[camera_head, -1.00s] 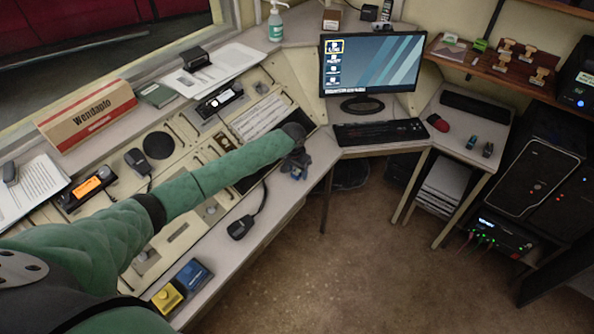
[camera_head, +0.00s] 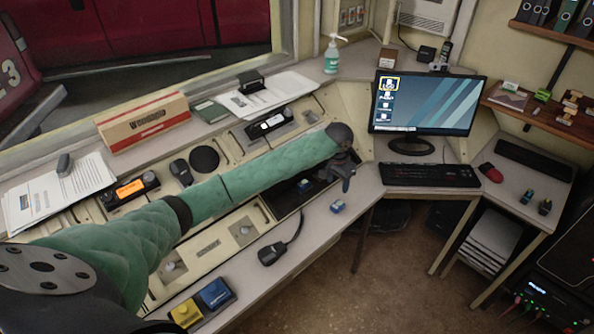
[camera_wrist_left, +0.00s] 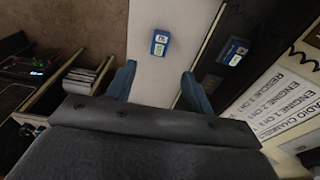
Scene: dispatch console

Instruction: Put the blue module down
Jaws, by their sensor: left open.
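A small blue module (camera_head: 337,206) with a pale label lies on the console's light front ledge. In the left wrist view the blue module (camera_wrist_left: 160,44) lies ahead of the fingers, roughly in line with the gap between them. My left gripper (camera_head: 343,179) is over the right end of the console, just above and right of the module in the head view. In the wrist view my left gripper (camera_wrist_left: 158,78) has its fingers apart with nothing between them. A second bluish module (camera_wrist_left: 233,51) lies in the dark recess beside the ledge. My right gripper is not in view.
A handset (camera_head: 268,256) with its cord lies on the front ledge. The monitor (camera_head: 424,105) and keyboard (camera_head: 430,175) stand on the desk at the right. Ledge around the blue module is clear.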

